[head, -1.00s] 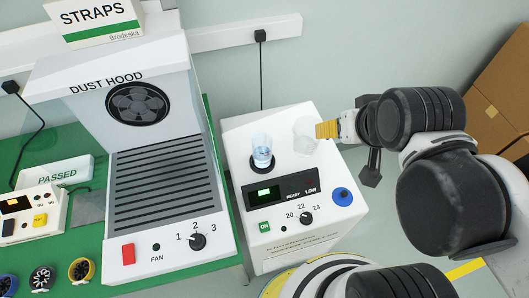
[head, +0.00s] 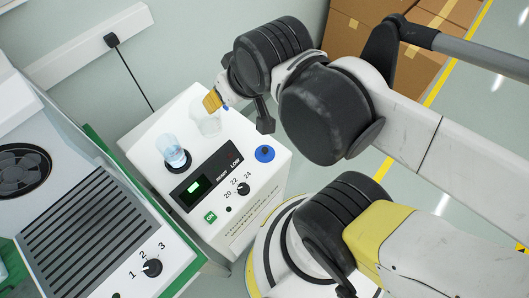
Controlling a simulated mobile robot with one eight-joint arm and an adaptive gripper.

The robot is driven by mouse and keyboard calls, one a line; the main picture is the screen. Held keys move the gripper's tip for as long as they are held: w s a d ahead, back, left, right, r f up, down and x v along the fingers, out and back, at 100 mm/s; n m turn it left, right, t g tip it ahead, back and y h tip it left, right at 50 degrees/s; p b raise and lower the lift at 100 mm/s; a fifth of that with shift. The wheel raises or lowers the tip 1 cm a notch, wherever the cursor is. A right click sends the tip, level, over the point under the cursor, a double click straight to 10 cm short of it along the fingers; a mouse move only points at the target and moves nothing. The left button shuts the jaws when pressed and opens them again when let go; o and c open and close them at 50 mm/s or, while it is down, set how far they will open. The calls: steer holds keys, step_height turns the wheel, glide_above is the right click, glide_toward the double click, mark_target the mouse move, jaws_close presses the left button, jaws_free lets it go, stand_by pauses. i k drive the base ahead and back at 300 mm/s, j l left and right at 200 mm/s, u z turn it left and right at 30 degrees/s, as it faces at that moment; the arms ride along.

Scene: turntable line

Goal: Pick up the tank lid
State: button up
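A round blue lid (head: 265,153) with a small dark knob or hole in its middle sits on the right front of the white machine's top; I take it as the tank lid. My gripper (head: 211,101) shows from the side, with its yellow-orange fingertips over the back of the machine. It is behind and left of the blue lid and clearly apart from it. The fingertips are close to a clear, empty-looking cup (head: 208,123); I cannot tell whether they touch it. The gap between the fingers does not show.
A clear cup of bluish water (head: 175,153) stands on a dark round spot on the white machine (head: 257,203). The machine has a lit READY/LOW display (head: 204,181) and a 20–24 dial (head: 243,189). The dust hood (head: 85,225) stands left. Cardboard boxes (head: 425,25) are behind.

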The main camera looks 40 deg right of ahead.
mark_target(263, 153)
steer(key=k+j+z, duration=0.6)
steer(key=z, duration=0.25)
